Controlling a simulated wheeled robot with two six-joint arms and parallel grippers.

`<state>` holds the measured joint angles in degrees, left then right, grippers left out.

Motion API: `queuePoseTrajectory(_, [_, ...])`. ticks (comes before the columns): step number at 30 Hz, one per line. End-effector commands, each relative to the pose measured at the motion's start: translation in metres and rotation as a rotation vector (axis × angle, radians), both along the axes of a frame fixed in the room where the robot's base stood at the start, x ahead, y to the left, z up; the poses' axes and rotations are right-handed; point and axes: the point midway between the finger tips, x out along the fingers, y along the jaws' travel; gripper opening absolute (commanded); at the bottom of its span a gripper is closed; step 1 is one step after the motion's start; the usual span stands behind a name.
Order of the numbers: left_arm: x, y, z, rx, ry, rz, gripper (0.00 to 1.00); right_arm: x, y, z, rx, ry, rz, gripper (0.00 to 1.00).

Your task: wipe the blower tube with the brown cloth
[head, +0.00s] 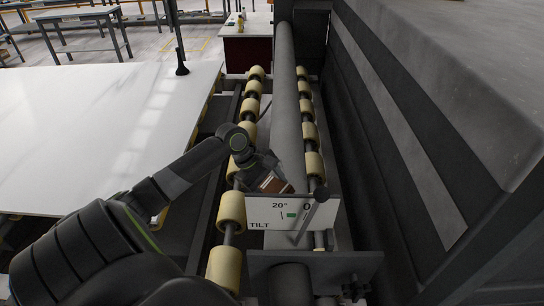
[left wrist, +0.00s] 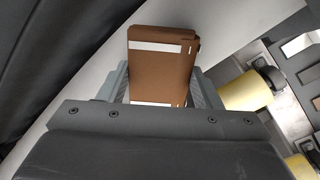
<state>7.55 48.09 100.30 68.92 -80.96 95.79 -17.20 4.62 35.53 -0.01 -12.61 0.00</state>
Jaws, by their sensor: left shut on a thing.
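The blower tube (head: 287,105) is a long grey cylinder running away from me up the middle of the head view. Its near end is partly hidden behind the tilt sign. My left gripper (head: 266,178) is at the tube's near part, on its left side, and is shut on the brown cloth (head: 275,186). In the left wrist view the brown cloth (left wrist: 162,65) is a folded block with white stripes between the fingers. A pale surface, seemingly the tube, lies behind it. I cannot tell whether cloth and tube touch. My right gripper is not in view.
Cream rollers (head: 232,208) line both sides of the tube. A white sign (head: 268,212) reading "TILT" and "20°" and a dark lever (head: 312,212) stand near the gripper. A dark machine wall (head: 400,120) closes off the right. A white slab (head: 90,130) lies left.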

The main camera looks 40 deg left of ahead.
Motion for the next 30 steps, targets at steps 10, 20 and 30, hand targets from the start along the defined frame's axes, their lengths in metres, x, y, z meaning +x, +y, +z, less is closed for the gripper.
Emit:
queuePoseTrajectory(10, [0.022, 0.020, 0.003, 0.003, -0.003, 0.001, 0.40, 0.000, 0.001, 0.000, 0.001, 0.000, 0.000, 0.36])
queuePoseTrajectory(20, [0.036, 0.030, 0.002, 0.003, -0.004, 0.002, 0.40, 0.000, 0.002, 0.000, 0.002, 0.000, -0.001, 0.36])
queuePoseTrajectory(30, [0.052, 0.042, 0.001, 0.003, -0.004, 0.000, 0.40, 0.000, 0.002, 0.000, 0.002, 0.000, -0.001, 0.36])
